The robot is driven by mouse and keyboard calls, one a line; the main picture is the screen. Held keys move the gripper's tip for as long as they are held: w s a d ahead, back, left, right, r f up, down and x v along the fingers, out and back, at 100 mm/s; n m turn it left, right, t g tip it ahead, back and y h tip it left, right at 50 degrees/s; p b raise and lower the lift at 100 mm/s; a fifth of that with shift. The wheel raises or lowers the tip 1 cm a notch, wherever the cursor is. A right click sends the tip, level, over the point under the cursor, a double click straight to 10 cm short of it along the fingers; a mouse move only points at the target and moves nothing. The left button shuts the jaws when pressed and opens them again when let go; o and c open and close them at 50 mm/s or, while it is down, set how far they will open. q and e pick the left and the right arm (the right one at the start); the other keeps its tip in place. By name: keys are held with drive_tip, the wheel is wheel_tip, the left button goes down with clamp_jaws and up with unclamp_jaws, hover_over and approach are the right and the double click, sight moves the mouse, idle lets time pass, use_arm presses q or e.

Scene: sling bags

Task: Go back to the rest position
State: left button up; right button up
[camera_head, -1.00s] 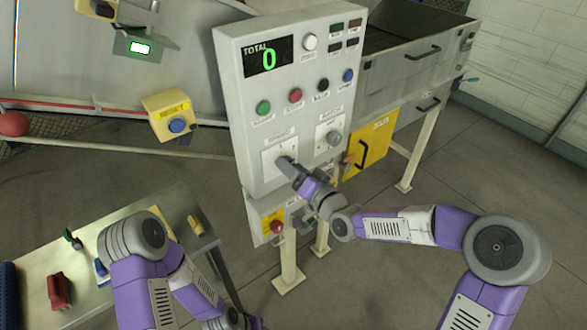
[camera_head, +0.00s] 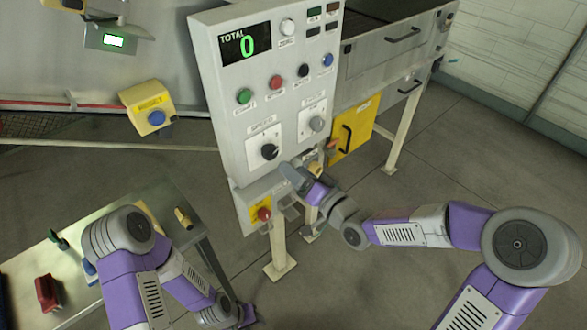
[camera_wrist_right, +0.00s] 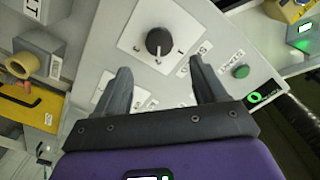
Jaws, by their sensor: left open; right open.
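My right gripper (camera_head: 290,173) is in front of the lower part of the grey control panel (camera_head: 232,110), below and right of the black rotary knob (camera_head: 269,152). In the right wrist view my right gripper (camera_wrist_right: 158,70) is open, with nothing between its fingers. The black knob (camera_wrist_right: 157,42) shows beyond the fingertips, apart from them. My left gripper (camera_head: 247,316) is low in the head view, beside the metal table, and is open; its fingers are hardly visible.
The metal table (camera_head: 185,200) at lower left holds a red tool (camera_head: 47,292) and other small items. A yellow button box (camera_head: 148,108) is left of the panel. A yellow door (camera_head: 352,135) is right of it. Floor at the right is open.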

drive_tip(key=shift+f, duration=0.1)
drive_tip(key=s+d+f+m+g+h, duration=0.1)
drive_tip(key=s+f+g+h, duration=0.15)
drive_tip(key=f, duration=0.85)
drive_tip(key=s+f+m+g+h, duration=0.1)
drive_tip(key=s+f+g+h, duration=0.15)
drive_tip(key=f, duration=0.85)
drive_tip(key=s+d+f+n+g+h, duration=0.1)
drive_tip(key=s+d+f+g, duration=0.2)
drive_tip(key=s+f+g, duration=0.6)
drive_tip(key=s+f, duration=0.7)
drive_tip(key=s, duration=0.2)
drive_tip(key=shift+s+f, duration=0.35)
